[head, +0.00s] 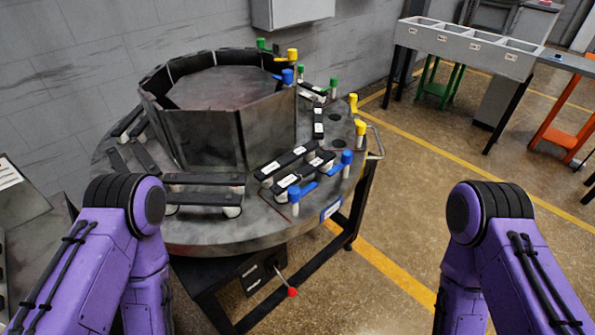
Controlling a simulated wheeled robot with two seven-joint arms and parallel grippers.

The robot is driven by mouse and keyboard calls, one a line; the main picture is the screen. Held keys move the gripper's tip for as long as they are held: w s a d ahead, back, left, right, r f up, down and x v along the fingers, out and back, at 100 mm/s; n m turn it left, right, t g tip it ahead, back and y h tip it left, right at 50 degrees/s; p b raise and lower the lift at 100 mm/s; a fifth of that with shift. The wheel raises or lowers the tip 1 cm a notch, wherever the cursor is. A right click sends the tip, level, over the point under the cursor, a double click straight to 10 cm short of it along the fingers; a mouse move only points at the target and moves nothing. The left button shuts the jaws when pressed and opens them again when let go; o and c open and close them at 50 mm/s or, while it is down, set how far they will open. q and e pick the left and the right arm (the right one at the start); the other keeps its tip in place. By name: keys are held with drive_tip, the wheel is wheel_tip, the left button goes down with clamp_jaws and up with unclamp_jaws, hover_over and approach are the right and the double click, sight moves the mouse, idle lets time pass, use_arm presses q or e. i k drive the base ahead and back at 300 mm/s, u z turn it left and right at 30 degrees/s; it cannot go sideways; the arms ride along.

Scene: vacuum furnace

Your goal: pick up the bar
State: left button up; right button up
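Several dark flat bars lie on white supports around the round metal table (228,238). One bar (204,179) is at the front, with another bar (200,198) nearer to me. A bar with white labels (288,160) lies at the front right, and a shorter labelled bar (318,122) lies farther right. More bars (145,155) are on the left side. I cannot tell which bar the task means. My two purple arms show at the lower left and lower right, but both grippers are out of view, so their state is hidden.
A ring of dark upright plates (203,140) stands in the table's middle. Blue pegs (294,200), yellow pegs (360,132) and green pegs (333,89) rise at the right edge. A red-knobbed lever (292,291) sticks out below.

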sight(305, 171)
drive_tip(key=z, duration=1.9)
drive_tip(key=i, duration=1.45)
drive_tip(key=u, duration=1.55)
